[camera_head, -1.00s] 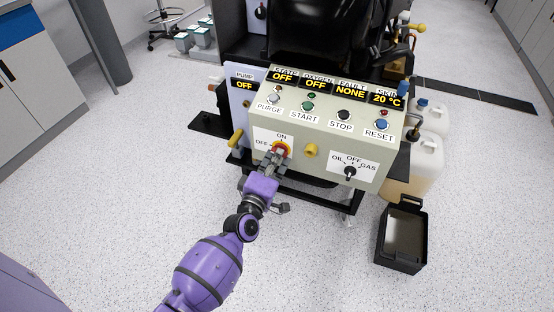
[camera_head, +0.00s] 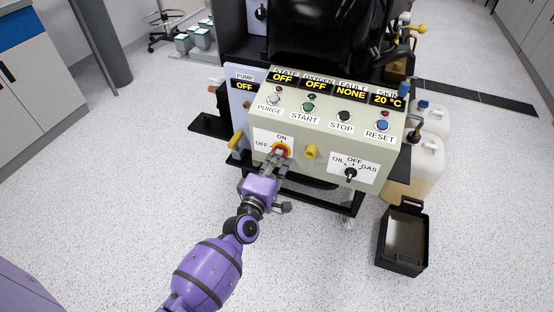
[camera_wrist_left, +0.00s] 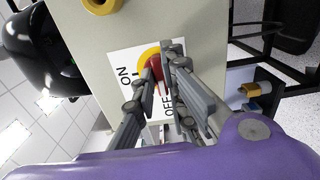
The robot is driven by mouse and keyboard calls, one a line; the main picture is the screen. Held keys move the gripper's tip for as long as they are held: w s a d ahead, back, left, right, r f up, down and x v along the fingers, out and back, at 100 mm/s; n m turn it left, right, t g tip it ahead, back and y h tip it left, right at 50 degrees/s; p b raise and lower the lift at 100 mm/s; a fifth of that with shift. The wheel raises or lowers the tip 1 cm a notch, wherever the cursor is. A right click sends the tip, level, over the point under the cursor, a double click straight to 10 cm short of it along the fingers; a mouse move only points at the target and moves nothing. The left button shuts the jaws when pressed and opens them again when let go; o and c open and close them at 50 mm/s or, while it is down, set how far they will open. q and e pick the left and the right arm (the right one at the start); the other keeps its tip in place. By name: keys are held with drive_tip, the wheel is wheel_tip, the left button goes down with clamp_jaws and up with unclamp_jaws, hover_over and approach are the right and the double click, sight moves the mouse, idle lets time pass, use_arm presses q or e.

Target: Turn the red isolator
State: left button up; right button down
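The isolator is a red handle (camera_head: 280,151) on a yellow round base, on the lower left of the beige panel's front. Its white plate carries ON above and OFF at the left. In the left wrist view the red handle (camera_wrist_left: 156,68) shows between the fingertips, partly covered by them; I cannot tell exactly which mark it points at. My left gripper (camera_head: 276,160) is right in front of the handle, its fingers apart, one on each side. It also fills the middle of the left wrist view (camera_wrist_left: 160,75). My right gripper is not in view.
A yellow knob (camera_head: 311,152) and a black OIL/OFF/GAS selector (camera_head: 350,173) sit right of the isolator. Buttons and displays line the panel (camera_head: 325,135) top; the pump display reads OFF. A black open bin (camera_head: 392,258) stands on the floor at right. Floor in front is clear.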

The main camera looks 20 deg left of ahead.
use_arm(q)
drive_tip(key=o, duration=0.3)
drive_tip(key=s, duration=1.2)
drive_tip(key=shift+a, duration=0.25)
